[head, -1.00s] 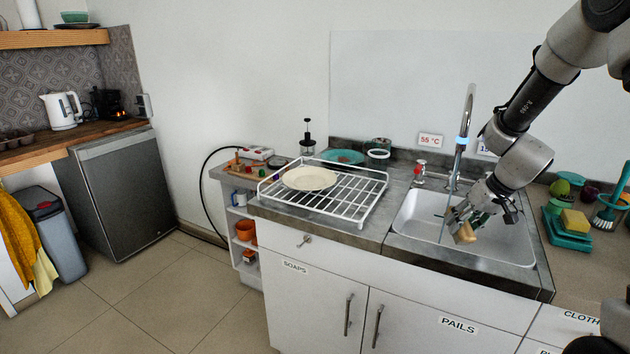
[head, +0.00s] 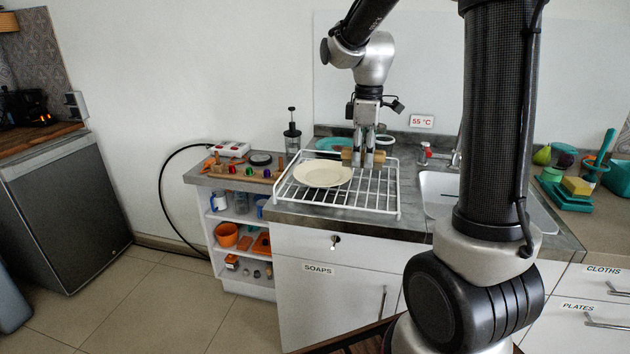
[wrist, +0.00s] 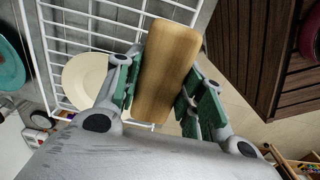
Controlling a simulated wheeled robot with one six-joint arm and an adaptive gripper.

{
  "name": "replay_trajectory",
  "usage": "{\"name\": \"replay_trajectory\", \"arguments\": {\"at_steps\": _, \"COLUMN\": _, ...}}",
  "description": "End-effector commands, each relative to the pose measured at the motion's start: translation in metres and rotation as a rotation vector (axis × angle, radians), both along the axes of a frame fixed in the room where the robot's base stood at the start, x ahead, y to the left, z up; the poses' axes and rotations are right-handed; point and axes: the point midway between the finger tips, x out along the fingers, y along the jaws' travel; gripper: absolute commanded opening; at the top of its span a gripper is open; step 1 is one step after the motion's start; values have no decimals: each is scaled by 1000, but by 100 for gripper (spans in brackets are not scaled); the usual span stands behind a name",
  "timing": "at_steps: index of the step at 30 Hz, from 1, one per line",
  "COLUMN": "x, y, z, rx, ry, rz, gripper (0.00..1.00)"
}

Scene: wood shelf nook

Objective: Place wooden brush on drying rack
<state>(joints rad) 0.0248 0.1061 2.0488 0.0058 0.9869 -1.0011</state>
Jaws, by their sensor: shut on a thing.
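The wooden brush (wrist: 165,70) is a light brown block held between the green-padded fingers of my gripper (wrist: 160,98) in the wrist view. In the head view my gripper (head: 364,160) points down over the back right part of the white wire drying rack (head: 385,205). The brush (head: 348,157) shows there as a tan block between and beside the fingertips. I cannot tell whether it touches the rack. The rack (wrist: 52,60) also shows in the wrist view, behind the brush. A cream plate (head: 323,173) lies on the rack's left part.
The sink (head: 437,188) is right of the rack, partly hidden by my arm. A teal dish (head: 331,144) and a dark-topped press (head: 292,132) stand behind the rack. A board with colored pieces (head: 236,172) lies to its left. The rack's front right slats are bare.

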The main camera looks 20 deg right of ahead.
Motion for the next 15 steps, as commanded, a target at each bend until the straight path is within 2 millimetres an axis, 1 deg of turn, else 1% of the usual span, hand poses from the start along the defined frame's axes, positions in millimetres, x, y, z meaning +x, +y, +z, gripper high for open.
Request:
{"name": "replay_trajectory", "arguments": {"at_steps": 2, "x": -2, "y": -2, "z": -11, "rx": -4, "ry": 5, "rz": 5, "gripper": 20}}
{"name": "replay_trajectory", "arguments": {"at_steps": 7, "x": -2, "y": -1, "z": -45, "rx": -3, "ry": 6, "rz": 6, "gripper": 20}}
{"name": "replay_trajectory", "arguments": {"at_steps": 13, "x": -1, "y": -1, "z": -67, "rx": -4, "ry": 4, "rz": 5, "gripper": 20}}
{"name": "replay_trajectory", "arguments": {"at_steps": 15, "x": -2, "y": -1, "z": -78, "rx": -3, "ry": 4, "rz": 5, "gripper": 20}}
